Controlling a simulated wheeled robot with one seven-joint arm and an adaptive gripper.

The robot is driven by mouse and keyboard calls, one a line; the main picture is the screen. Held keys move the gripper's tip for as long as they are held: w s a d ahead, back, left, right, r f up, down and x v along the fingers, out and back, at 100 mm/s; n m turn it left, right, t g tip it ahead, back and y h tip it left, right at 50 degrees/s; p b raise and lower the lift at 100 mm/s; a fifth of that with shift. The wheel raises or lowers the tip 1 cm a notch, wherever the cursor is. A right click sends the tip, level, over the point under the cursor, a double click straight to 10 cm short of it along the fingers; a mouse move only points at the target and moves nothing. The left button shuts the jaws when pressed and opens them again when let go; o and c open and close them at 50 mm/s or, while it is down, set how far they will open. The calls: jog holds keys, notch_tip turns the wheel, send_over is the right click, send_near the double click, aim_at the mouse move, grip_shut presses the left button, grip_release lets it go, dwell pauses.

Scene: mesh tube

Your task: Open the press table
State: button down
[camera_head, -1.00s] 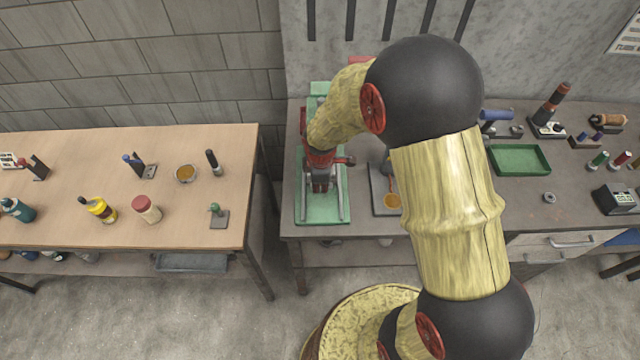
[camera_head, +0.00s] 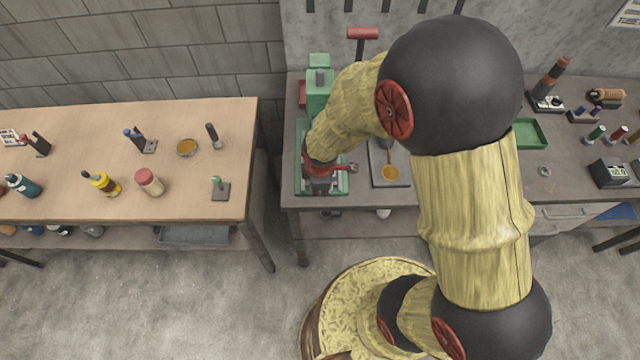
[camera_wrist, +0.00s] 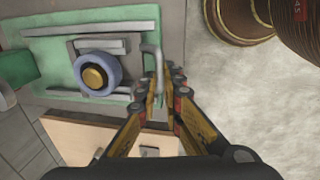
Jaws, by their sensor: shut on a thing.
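The green press (camera_head: 318,92) stands at the left end of the grey bench. Its green base also shows in the wrist view (camera_wrist: 50,62). The press table (camera_wrist: 112,45) is a grey plate in the wrist view, with a blue-grey ring around a brass-coloured centre (camera_wrist: 94,77) on it. A grey bar handle (camera_wrist: 153,58) stands at the table's edge. My gripper (camera_wrist: 170,82) is shut on this handle at its fingertips. In the head view my gripper (camera_head: 322,184) is over the front of the green base, and my wrist hides the press table's middle.
The wooden table (camera_head: 90,200) with bottles and small tools stands left, across a narrow gap. A grey plate with an orange round piece (camera_head: 390,172) lies right of the press. A green tray (camera_head: 530,134) is further right, partly behind my arm. The floor in front is open.

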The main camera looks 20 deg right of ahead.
jog(key=c, duration=1.9)
grip_release()
jog(key=r, duration=0.4)
jog(key=s+r, duration=0.1)
jog(key=r, duration=0.2)
jog(key=s+r, duration=0.1)
jog(key=r, duration=0.3)
jog(key=shift+a+r, duration=0.35)
